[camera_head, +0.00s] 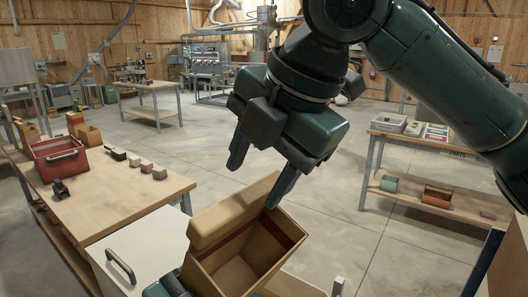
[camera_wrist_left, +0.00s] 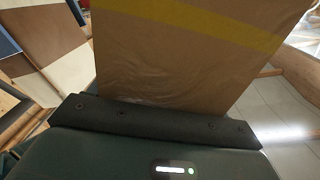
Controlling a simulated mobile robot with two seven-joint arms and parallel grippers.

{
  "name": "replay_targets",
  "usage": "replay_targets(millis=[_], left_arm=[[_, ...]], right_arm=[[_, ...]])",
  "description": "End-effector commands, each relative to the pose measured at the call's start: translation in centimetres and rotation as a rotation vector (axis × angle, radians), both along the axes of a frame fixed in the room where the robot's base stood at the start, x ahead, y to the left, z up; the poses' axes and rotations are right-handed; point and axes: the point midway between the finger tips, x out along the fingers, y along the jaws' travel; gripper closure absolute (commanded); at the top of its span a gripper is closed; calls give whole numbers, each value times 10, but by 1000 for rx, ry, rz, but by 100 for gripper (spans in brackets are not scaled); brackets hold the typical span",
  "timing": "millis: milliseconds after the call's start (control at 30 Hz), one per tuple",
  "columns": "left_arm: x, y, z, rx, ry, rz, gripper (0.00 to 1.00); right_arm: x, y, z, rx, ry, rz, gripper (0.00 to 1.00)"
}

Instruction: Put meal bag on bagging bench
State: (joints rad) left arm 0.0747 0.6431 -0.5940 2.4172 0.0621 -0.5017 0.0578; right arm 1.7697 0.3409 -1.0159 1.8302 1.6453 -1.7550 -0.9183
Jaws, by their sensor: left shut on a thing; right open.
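The meal bag (camera_head: 254,257), a tan, open-topped block-shaped bag with a dark red band, is at the bottom centre of the head view. In the left wrist view its brown, wrinkled side with a yellow stripe (camera_wrist_left: 190,60) rises from the jaw. My left gripper (camera_wrist_left: 155,120) is shut on the bag; in the head view it is mostly hidden at the bottom edge. My right gripper (camera_head: 254,188) is open above the bag, one fingertip close to its upper right rim; I cannot tell whether they touch. Which bench is the bagging bench is unclear.
A wooden bench (camera_head: 103,205) on the left holds a red bin (camera_head: 60,162) and several small blocks. A white cabinet (camera_head: 140,245) stands beside the bag. A bench (camera_head: 428,146) at right holds trays, with items on its lower shelf. Another table (camera_head: 150,86) stands farther back. Open floor lies between.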

Motion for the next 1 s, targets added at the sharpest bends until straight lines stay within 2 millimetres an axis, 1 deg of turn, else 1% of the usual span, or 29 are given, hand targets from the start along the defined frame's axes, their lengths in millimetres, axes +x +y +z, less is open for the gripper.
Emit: replay_targets(millis=[33, 200, 300, 433, 600, 900, 1000], left_arm=[[0, 0, 0, 0, 0, 0, 80], [0, 0, 0, 0, 0, 0, 80], [0, 0, 0, -1, -1, 0, 80], [0, 0, 0, -1, -1, 0, 80], [0, 0, 0, 0, 0, 0, 80], [0, 0, 0, -1, -1, 0, 80], [0, 0, 0, -1, -1, 0, 80]], right_arm=[[2, 4, -10, -2, 2, 1, 49], [11, 16, -40, -1, 4, 4, 49], [16, 21, -55, 0, 3, 5, 49], [21, 27, -70, 1, 2, 4, 49], [24, 31, -81, 2, 1, 4, 49], [25, 32, -83, 2, 1, 5, 49], [25, 32, -82, 2, 1, 5, 56]])
